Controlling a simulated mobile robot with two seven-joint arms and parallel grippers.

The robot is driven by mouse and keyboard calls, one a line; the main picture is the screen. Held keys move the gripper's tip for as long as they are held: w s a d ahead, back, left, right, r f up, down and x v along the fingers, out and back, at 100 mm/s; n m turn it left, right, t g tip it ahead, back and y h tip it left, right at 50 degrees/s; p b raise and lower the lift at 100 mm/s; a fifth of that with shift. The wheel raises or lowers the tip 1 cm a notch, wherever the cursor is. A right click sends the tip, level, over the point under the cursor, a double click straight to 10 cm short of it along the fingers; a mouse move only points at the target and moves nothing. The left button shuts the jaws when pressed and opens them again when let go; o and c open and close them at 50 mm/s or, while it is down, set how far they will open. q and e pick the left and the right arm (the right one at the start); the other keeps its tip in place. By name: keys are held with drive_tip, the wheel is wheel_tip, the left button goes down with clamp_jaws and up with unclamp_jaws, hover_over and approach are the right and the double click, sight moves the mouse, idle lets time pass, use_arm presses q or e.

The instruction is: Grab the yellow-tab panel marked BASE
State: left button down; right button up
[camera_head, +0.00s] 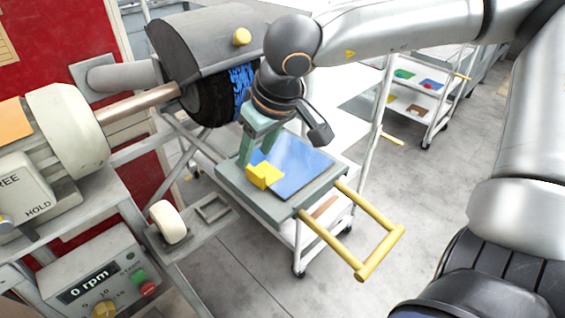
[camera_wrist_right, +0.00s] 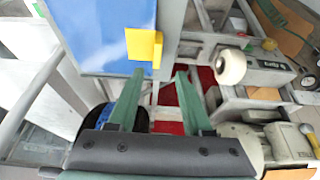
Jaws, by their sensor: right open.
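A blue panel (camera_head: 295,165) with a yellow tab (camera_head: 265,175) lies on a grey-green tray (camera_head: 290,207) with a yellow handle. No BASE marking is legible on it. In the right wrist view the blue panel (camera_wrist_right: 100,30) fills the upper left, and its yellow tab (camera_wrist_right: 157,50) stands at the panel's edge. My right gripper (camera_head: 256,160) has green fingers pointing down at the tab end of the panel. In the wrist view the right gripper (camera_wrist_right: 160,74) is open and empty, the tab just beyond its fingertips, between them. The left gripper is out of view.
A buffing machine with a dark hood (camera_head: 205,40) and a blue-black brush (camera_head: 215,97) stands behind the gripper. A control box (camera_head: 100,275) reads 0 rpm at lower left. A white roller (camera_head: 168,222) is left of the tray.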

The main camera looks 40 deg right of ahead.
sight(255, 171)
drive_tip(key=f, duration=0.4)
drive_tip(key=shift+w+d+f, duration=0.15)
drive_tip(key=shift+w+d, duration=0.15)
drive_tip(key=shift+w, duration=0.1)
drive_tip(key=shift+w+f, duration=0.25)
drive_tip(key=shift+f, duration=0.15)
drive_tip(key=shift+c, duration=0.2)
clamp_jaws()
